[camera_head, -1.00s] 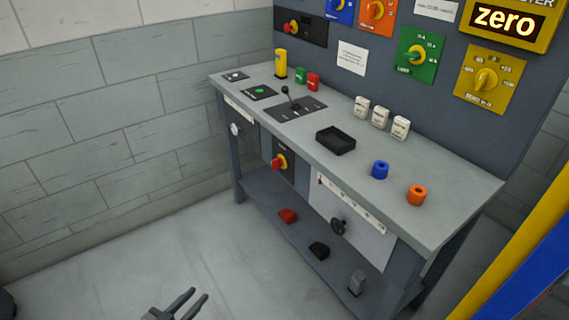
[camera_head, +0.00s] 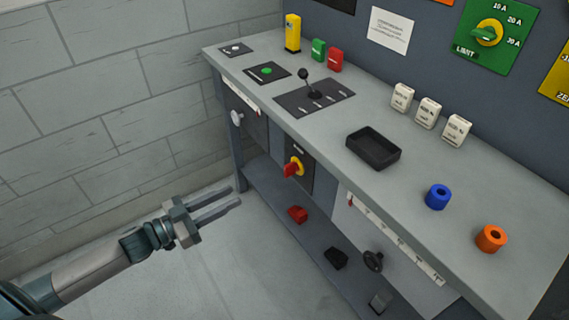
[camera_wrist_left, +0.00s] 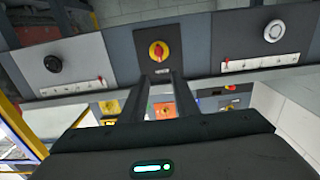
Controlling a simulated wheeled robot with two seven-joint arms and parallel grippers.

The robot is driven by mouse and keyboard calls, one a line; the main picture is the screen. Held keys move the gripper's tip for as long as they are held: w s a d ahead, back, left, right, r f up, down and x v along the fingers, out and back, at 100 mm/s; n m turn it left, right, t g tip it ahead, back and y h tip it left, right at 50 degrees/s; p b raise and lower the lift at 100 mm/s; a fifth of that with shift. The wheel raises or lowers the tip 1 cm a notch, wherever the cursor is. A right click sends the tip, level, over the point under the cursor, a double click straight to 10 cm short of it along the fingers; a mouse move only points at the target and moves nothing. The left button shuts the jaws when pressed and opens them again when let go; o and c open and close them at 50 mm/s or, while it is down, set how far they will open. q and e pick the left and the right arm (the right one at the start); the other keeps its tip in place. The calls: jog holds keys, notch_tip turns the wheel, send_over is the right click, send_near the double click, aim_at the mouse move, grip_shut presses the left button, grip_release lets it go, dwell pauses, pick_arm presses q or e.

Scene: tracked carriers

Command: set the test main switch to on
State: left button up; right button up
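The red-and-yellow rotary switch (camera_head: 293,168) is on a dark panel on the bench's front face, below the worktop. Its red handle stands out from a yellow disc; its label is too small to read. In the left wrist view the switch (camera_wrist_left: 158,51) is just beyond the fingertips, its handle looking roughly upright. My left gripper (camera_head: 236,196) is open and empty, to the left of the switch and a little lower in the head view, apart from it. In the left wrist view my left gripper (camera_wrist_left: 161,80) shows two separated fingers pointing at the switch's panel. My right gripper is not in view.
The bench worktop (camera_head: 400,200) carries a black tray (camera_head: 373,148), a lever (camera_head: 312,85) and blue (camera_head: 438,196) and orange (camera_head: 491,238) rings. A black handwheel (camera_head: 373,261) is right of the switch; a round dial (camera_head: 237,118) is left. The floor in front is free.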

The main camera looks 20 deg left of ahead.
aim_at(285, 170)
pick_arm(q)
jog(key=shift+s+r, duration=0.1)
jog(key=shift+s, duration=0.05)
jog(key=shift+d, duration=0.1)
